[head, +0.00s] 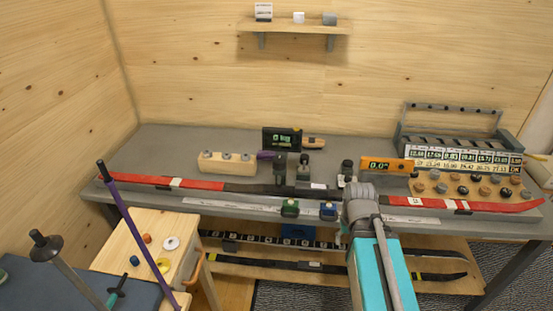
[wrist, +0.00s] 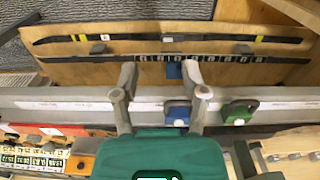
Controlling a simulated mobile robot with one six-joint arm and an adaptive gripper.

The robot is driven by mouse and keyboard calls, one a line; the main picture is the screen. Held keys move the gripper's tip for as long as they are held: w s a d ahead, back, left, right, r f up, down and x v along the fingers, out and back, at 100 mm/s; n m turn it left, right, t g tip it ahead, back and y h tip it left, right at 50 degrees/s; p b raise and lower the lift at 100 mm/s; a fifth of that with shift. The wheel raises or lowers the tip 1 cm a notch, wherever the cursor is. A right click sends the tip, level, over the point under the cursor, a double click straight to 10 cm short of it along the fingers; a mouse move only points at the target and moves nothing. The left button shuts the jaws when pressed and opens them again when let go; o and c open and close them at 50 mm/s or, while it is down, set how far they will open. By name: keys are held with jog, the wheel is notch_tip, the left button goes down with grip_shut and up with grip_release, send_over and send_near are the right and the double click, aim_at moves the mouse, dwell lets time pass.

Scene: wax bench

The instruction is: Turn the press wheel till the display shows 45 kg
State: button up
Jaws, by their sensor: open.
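The black display (head: 282,139) stands at the back of the bench in the head view and reads 0 kg. I cannot clearly make out the press wheel; dark clamp-like fixtures (head: 280,167) stand in front of the display along a red and black ski (head: 180,183). My gripper (head: 357,205) is over the bench's front edge, right of the display and fixtures. In the wrist view my gripper (wrist: 165,85) has its two fingers spread, with nothing held between them. A blue padlock-like block (wrist: 178,113) and a green one (wrist: 239,112) sit on the bench edge beyond the fingers.
An orange display (head: 387,165) reads about 0.0°. A number chart (head: 463,158) and round knobs (head: 470,185) fill the right. Skis lie on the lower shelf (head: 300,258). A wooden cabinet (head: 145,235) stands front left.

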jog(key=shift+d, duration=0.25)
jog(key=shift+o, duration=2.2)
jog(key=shift+w+r, duration=0.1)
jog(key=shift+w, duration=0.05)
jog(key=shift+o, duration=0.8)
jog(key=shift+w+a+r+p, duration=0.1)
jog(key=shift+w+r+p, duration=0.1)
jog(key=shift+p, duration=0.1)
jog(key=w+a+r+n+p, duration=2.2)
jog(key=w+n, duration=0.3)
jog(key=n, duration=0.6)
jog(key=shift+f, duration=0.2)
